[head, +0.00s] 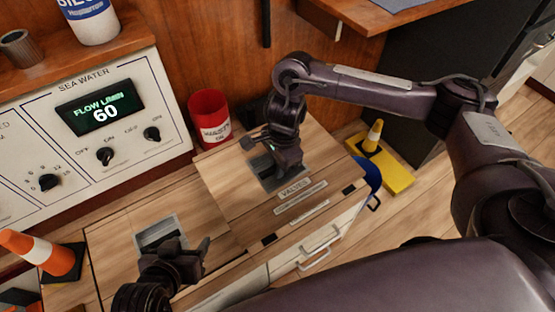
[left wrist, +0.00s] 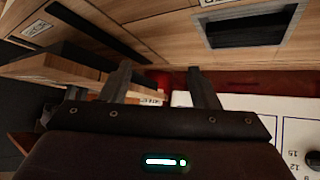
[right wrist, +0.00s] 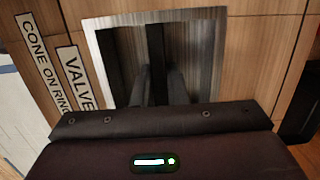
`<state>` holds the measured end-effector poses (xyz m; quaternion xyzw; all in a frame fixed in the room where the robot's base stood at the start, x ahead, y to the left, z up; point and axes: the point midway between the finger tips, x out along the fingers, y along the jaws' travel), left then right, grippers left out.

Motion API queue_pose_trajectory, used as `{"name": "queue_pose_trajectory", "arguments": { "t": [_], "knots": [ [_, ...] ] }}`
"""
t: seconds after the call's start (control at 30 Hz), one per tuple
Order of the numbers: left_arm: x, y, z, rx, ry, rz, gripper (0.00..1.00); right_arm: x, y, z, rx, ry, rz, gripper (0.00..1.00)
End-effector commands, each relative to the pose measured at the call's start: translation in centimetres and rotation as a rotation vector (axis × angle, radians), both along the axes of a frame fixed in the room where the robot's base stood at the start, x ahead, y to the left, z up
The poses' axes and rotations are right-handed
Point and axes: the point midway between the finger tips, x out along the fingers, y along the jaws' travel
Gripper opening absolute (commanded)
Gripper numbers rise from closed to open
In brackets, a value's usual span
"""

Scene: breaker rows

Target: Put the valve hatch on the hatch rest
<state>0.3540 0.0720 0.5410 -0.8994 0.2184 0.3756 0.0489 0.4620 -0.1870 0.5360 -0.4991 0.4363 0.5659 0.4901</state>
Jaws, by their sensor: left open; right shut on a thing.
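The valve hatch (head: 235,205) is a wooden panel with a VALVES label and a recessed metal pull. My right gripper (head: 272,150) is shut on the hatch's pull; the right wrist view shows its fingers (right wrist: 165,85) inside the metal recess, beside the VALVES label. The hatch overlaps the wooden top next to it, and a board edge (left wrist: 60,72) shows over a dark gap in the left wrist view. My left gripper (head: 190,258) is open and empty, by another recessed pull (head: 160,232). I cannot pick out the hatch rest for certain.
A red waste bin (head: 209,115) stands behind the hatch, near the SEA WATER panel (head: 100,110). An orange and white cone (head: 45,252) stands at left.

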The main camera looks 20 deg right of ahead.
Motion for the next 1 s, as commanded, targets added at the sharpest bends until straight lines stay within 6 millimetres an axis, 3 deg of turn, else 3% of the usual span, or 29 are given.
{"name": "queue_pose_trajectory", "arguments": {
  "t": [0.23,0.67,1.0],
  "knots": [
    [3.3,-0.7,3.8,-0.079,-0.198,0.019,0.56,0.2,0.1,-0.9,0.003,-0.007,-0.001,0.00],
    [5.2,-1.1,7.0,-0.140,-0.346,0.031,0.56,0.2,0.1,-1.8,0.003,-0.007,0.000,0.00],
    [7.6,-1.3,14.0,-0.265,-0.655,0.050,0.56,0.2,0.1,-3.7,0.004,-0.005,-0.001,0.00]
  ]
}}
